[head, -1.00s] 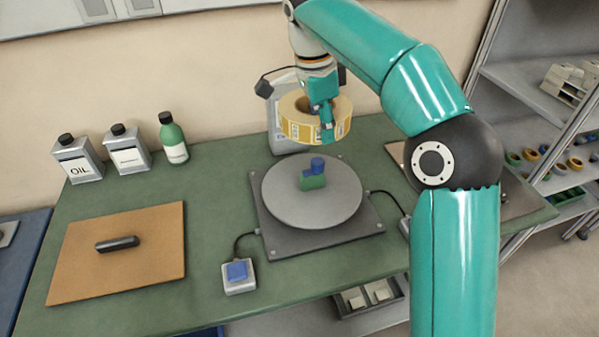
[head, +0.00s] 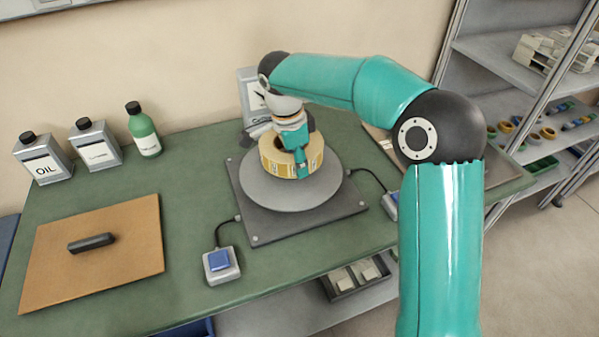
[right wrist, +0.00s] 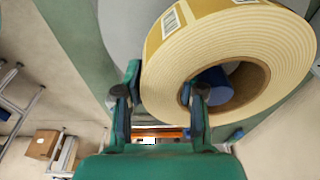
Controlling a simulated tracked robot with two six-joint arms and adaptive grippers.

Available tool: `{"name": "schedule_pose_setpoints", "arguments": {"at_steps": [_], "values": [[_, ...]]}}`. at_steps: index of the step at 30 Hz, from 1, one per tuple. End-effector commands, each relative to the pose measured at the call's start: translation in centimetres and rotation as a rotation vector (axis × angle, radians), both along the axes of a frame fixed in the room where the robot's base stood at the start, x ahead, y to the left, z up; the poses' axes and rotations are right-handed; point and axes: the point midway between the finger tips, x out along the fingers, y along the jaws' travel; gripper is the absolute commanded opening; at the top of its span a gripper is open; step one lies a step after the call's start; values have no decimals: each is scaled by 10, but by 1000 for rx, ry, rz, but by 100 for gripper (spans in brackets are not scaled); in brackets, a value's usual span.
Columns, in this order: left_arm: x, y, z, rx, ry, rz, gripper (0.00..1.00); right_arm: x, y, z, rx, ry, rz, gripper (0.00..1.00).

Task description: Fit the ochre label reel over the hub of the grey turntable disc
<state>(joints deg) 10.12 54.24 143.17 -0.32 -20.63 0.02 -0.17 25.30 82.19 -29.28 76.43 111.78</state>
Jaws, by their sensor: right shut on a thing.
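The ochre label reel (head: 274,160) is over the middle of the grey turntable disc (head: 268,195) in the head view. My right gripper (head: 301,165) is shut on the reel's wall. In the right wrist view, one finger of this gripper (right wrist: 163,92) is inside the reel's hole and the other is outside the reel (right wrist: 275,45). A blue part of the hub (right wrist: 218,86) shows through the hole. The reel hides the hub in the head view, and I cannot tell whether the reel touches the disc. My left gripper is not in view.
A blue-buttoned box (head: 220,263) stands front left of the turntable's base plate. A brown board (head: 110,275) with a black cylinder (head: 91,243) lies at left. Two grey cans and a green bottle (head: 144,131) stand behind it. Shelves (head: 500,60) are at right.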

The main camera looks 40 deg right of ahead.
Motion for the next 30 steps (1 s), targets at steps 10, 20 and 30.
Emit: {"name": "schedule_pose_setpoints", "arguments": {"at_steps": [10, 20, 30], "values": [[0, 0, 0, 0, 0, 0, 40, 0, 0, -37, 0, -1, 0, 0], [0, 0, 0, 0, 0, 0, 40, 0, 0, -38, 0, 1, 1, 49], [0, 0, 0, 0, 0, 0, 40, 0, 1, -32, 0, 0, 1, 49]]}}
